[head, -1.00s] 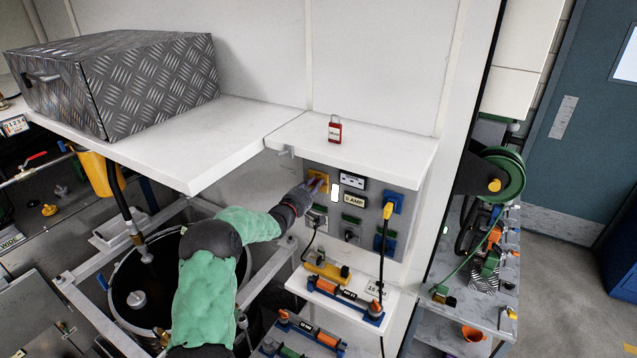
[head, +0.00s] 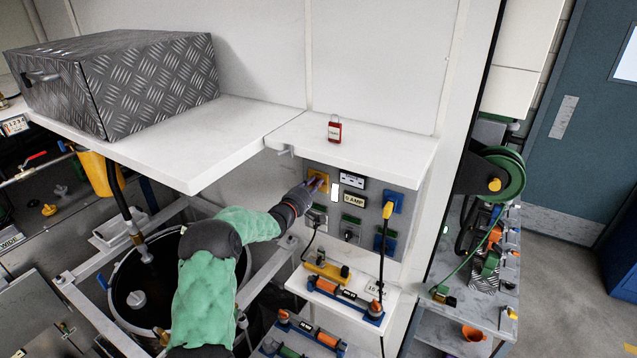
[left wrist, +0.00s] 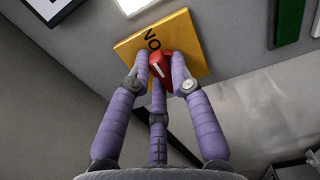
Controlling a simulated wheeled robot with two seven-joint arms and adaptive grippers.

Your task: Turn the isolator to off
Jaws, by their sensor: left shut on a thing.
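The isolator is a yellow square plate (left wrist: 195,40) with a red handle (left wrist: 161,68) on a grey panel. A white line marks the handle, which sits tilted in the left wrist view. Dark letters, apparently "ON", show on the plate beside the handle, partly covered by a finger. In the head view the yellow plate (head: 322,176) is at the panel's upper left. My left gripper (left wrist: 161,70) is shut on the red handle, its purple fingers around it; it also shows in the head view (head: 312,188). My right gripper is not in view.
The grey panel (head: 372,208) also carries sockets, labels and a yellow plug (head: 388,211) with a black cable. A red padlock (head: 334,129) stands on the white shelf (head: 370,150) above. A lower shelf (head: 345,300) holds orange-ended parts.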

